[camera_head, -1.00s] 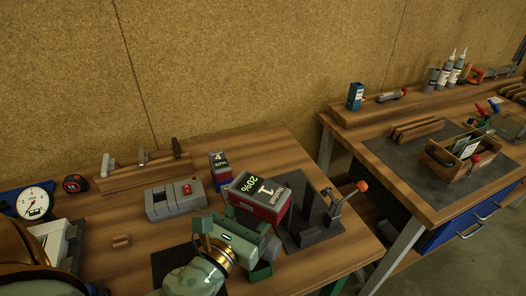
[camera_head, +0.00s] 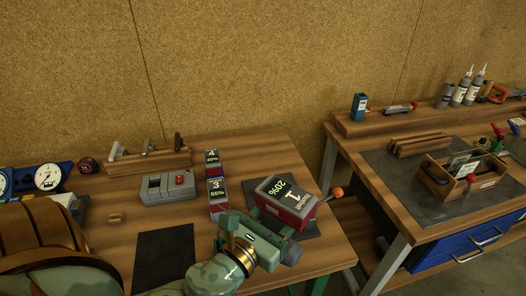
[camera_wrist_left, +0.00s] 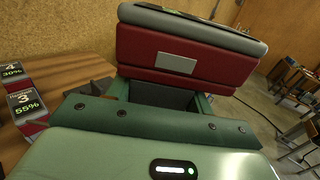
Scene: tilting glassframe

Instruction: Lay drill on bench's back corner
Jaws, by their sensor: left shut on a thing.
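My left gripper (camera_head: 268,238) is shut and holds a red and dark-grey block (camera_head: 290,203) marked 1 and 20% above the right part of the near bench (camera_head: 120,262). In the left wrist view the red block (camera_wrist_left: 180,55) stands up beyond the green jaws, with a dark part beneath it between them. I cannot make out a drill body. The bench's back right corner (camera_head: 286,131) lies behind the held block and looks bare. My right gripper is not in view.
Blocks marked 4 (camera_head: 212,157) and 3 (camera_head: 217,188) stand left of the held block. A grey box with a red button (camera_head: 172,188) and a wooden tool rack (camera_head: 150,163) are farther left.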

